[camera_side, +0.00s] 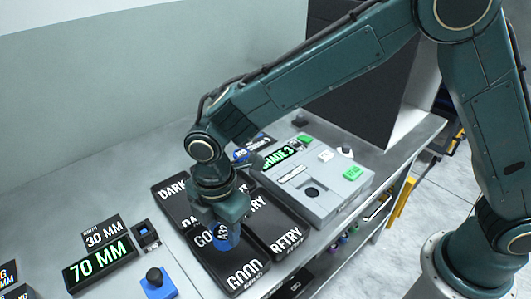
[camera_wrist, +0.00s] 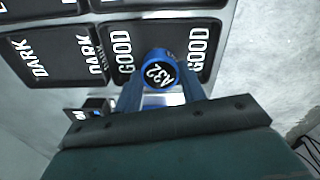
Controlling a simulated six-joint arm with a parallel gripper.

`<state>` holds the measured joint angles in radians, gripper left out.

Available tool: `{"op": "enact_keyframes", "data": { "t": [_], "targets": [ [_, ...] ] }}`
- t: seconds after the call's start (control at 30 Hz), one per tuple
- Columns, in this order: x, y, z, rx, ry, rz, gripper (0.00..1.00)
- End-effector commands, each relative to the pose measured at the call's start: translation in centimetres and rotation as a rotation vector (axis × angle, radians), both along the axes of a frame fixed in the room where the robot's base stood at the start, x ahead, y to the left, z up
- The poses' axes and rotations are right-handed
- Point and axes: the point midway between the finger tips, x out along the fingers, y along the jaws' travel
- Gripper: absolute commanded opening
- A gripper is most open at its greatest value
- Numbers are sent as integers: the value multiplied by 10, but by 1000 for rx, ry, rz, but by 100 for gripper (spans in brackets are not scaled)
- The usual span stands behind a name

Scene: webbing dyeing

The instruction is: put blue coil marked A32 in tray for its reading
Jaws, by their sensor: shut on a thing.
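The blue coil marked A32 (camera_wrist: 160,70) is between the fingers of my gripper (camera_wrist: 162,88), its marked face toward the wrist camera. In the side view the coil (camera_side: 228,238) shows below my gripper (camera_side: 226,220), which points down over the black tray lettered GOOD (camera_side: 240,278). The GOOD tray (camera_wrist: 202,70) lies around and under the coil in the wrist view. I cannot tell whether the coil touches the tray floor. A DARK tray (camera_side: 172,188) lies farther back, and a tray reading like RETRY (camera_side: 286,241) lies to the right.
A grey instrument (camera_side: 325,204) with a green readout like SHADE 3 (camera_side: 280,157) stands behind the trays at right.

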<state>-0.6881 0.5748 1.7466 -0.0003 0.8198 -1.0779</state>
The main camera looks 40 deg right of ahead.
Motion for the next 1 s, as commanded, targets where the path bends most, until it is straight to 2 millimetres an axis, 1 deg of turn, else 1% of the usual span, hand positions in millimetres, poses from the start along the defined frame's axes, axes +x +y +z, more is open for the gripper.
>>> {"op": "enact_keyframes", "data": {
  "t": [0.17, 0.4, 0.53, 1.0],
  "targets": [
    [0, 0, -4, 0, 1, 0, 15],
    [0, 0, -31, -1, 2, 0, 15],
    [0, 0, -41, -1, 1, 0, 15],
    [0, 0, -46, -1, 1, 0, 15]
  ]
}}
